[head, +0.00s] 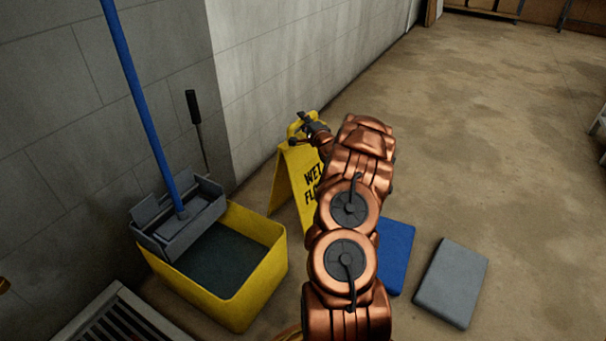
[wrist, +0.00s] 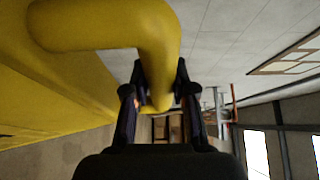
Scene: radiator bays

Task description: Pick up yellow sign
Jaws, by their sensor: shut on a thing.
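The yellow sign (head: 292,180) stands upright as an A-frame on the floor by the wall in the head view, with black lettering partly hidden by my arm. My gripper (head: 311,128) is at the sign's top handle. In the wrist view the sign's yellow panel (wrist: 60,90) fills the left side and its thick handle (wrist: 160,45) runs between the two dark fingers of my gripper (wrist: 160,100). My gripper is shut on the handle. Whether the sign's feet touch the floor is partly hidden by my arm and the bucket.
A yellow mop bucket (head: 265,285) with a grey wringer (head: 165,240) and a blue-handled mop (head: 140,95) stands left of the sign. A blue pad (head: 396,255) and a grey pad (head: 452,283) lie right of my arm. A floor grate (head: 118,318) is at lower left. The floor beyond is clear.

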